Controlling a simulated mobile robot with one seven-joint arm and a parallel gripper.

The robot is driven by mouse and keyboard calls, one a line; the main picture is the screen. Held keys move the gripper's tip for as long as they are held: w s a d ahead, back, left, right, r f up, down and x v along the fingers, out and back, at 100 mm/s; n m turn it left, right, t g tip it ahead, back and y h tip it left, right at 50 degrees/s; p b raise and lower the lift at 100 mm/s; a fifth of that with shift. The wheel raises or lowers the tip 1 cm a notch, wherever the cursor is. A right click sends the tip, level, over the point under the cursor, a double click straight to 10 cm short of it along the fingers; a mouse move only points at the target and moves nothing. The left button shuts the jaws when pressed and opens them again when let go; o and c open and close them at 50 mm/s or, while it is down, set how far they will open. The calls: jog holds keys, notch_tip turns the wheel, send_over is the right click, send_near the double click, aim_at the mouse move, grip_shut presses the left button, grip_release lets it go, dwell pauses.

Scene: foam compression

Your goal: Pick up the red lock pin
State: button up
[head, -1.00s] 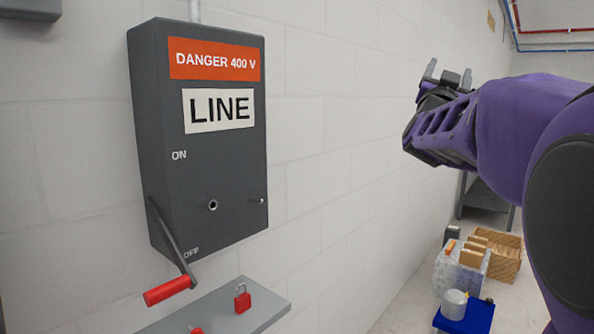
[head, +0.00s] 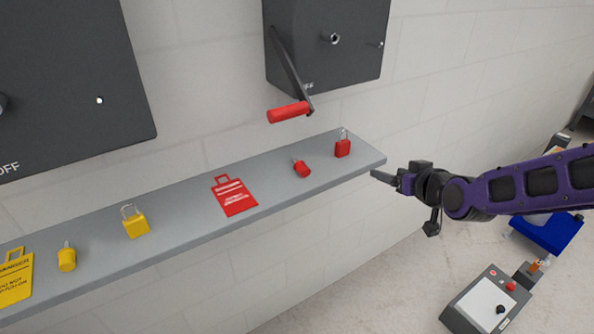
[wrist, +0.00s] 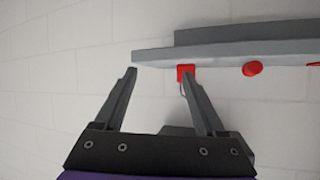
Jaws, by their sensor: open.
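The red lock pin (head: 301,168) is a small red cylinder with a thin end, lying on the grey shelf (head: 180,213) between a red padlock (head: 343,149) and a red tag (head: 235,196). The pin also shows in the wrist view (wrist: 252,69), right of the fingers. My gripper (head: 382,177) is just off the shelf's right end in the head view. In the wrist view my gripper (wrist: 160,75) is open and empty, its fingers spread. The right finger there partly overlaps the padlock (wrist: 185,70).
A yellow padlock (head: 136,222), yellow pin (head: 67,258) and yellow tag (head: 15,279) lie further left on the shelf. A lever with a red handle (head: 288,112) hangs from the dark box (head: 325,45) above the pin. A grey control box (head: 490,308) stands below at right.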

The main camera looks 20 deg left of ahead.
jog(key=s+a+r+n+g+y, duration=0.1)
jog(key=s+a+r+n+y, duration=0.15)
jog(key=s, duration=0.35)
jog(key=s+a+r+n+g+y, duration=0.1)
jog(key=s+a+r+n, duration=0.1)
jog(key=s+a, duration=0.3)
jog(key=p, duration=0.2)
send_near(306, 169)
jog(key=x, duration=0.4)
jog(key=shift+w+a+f, duration=0.15)
jog(key=shift+a+f, duration=0.15)
jog(key=shift+b+x, duration=0.7)
jog(key=shift+x, duration=2.1)
jog(key=shift+w+r, duration=0.1)
grip_shut()
